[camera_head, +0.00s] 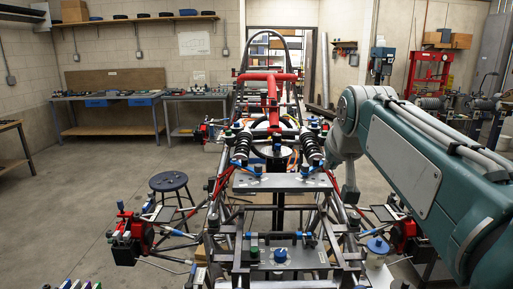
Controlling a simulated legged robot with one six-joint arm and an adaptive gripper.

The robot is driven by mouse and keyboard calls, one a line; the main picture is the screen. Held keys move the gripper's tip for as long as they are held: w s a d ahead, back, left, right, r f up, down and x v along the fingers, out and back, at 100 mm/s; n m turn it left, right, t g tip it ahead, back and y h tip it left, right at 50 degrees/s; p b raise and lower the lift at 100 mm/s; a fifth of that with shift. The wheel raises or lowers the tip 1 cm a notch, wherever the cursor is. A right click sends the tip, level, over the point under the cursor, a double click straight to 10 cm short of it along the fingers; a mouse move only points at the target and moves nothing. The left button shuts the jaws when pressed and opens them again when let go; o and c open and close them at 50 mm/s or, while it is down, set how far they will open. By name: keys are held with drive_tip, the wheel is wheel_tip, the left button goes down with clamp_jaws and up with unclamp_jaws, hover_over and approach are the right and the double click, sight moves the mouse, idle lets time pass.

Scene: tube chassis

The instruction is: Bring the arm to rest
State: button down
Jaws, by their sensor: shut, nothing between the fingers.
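My arm reaches in from the lower right as a large teal link with grey cables along its top. Its grey joint is near the middle right, and a lighter grey part hangs below that joint beside the chassis. I cannot make out my gripper or its fingers. The tube chassis (283,183) stands in the middle, running away from me. It carries a red frame part, dark coil-over shocks and a grey plate. My arm overlaps its right side in the picture, and I cannot tell whether they touch.
A dark blue round stool (168,181) stands left of the chassis. A workbench (108,131) lines the back left wall under a shelf (140,19). A red press (429,72) stands at the back right. The grey floor (85,205) at the left is mostly clear.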

drive_tip(key=s+f+g, duration=0.3)
drive_tip(key=s+f, duration=1.7)
drive_tip(key=s, duration=0.5)
drive_tip(key=shift+s+f, duration=0.15)
drive_tip(key=shift+f, duration=0.25)
